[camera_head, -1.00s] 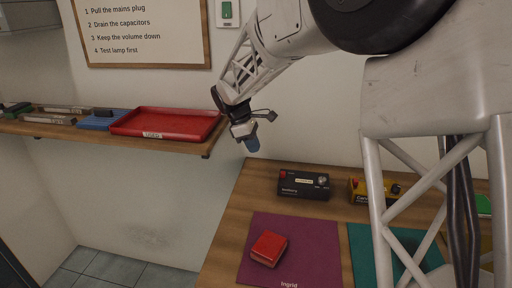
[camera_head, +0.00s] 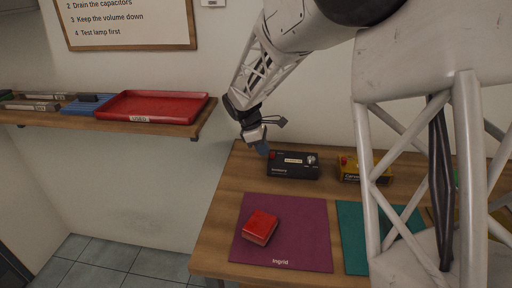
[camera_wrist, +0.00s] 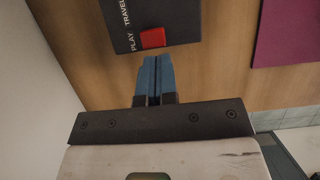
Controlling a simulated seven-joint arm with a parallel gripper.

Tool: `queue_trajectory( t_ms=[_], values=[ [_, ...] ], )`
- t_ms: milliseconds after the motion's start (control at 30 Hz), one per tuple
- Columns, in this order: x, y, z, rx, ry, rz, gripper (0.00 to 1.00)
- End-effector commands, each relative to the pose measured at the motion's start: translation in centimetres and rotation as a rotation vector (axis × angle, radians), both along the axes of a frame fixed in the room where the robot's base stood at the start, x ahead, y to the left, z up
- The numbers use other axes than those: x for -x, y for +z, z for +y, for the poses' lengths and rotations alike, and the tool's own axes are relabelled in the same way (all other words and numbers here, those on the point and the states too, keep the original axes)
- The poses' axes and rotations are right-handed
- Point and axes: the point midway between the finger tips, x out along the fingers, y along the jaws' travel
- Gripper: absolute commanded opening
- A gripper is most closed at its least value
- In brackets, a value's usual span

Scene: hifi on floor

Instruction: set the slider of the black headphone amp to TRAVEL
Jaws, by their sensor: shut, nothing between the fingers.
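The black headphone amp (camera_head: 293,171) stands at the back of the wooden table, with a knob on its right side. Its red slider (camera_wrist: 152,38) shows in the wrist view beside the word PLAY, at the amp's edge nearest my fingers. The word TRAVEL is printed farther along, away from my fingers. My gripper (camera_head: 263,152) is at the left end of the amp in the head view. Its blue fingers, also in the wrist view (camera_wrist: 153,62), are shut together and empty. The fingertips appear just short of the slider; I cannot tell their height above it.
A yellow box (camera_head: 350,175) stands right of the amp. A purple mat (camera_head: 300,235) with a red box (camera_head: 261,227) lies in front, beside a teal mat (camera_head: 354,245). A shelf with a red tray (camera_head: 150,106) is at left. The wall is close behind the table.

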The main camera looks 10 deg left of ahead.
Motion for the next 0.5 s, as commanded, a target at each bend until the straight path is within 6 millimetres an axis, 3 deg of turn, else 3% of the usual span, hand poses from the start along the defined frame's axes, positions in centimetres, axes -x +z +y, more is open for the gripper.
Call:
queue_trajectory(
  t_ms=[500],
  values=[
    [0.02, 0.0, -0.68, 0.0, 0.0, 0.001, 0.0]
  ],
)
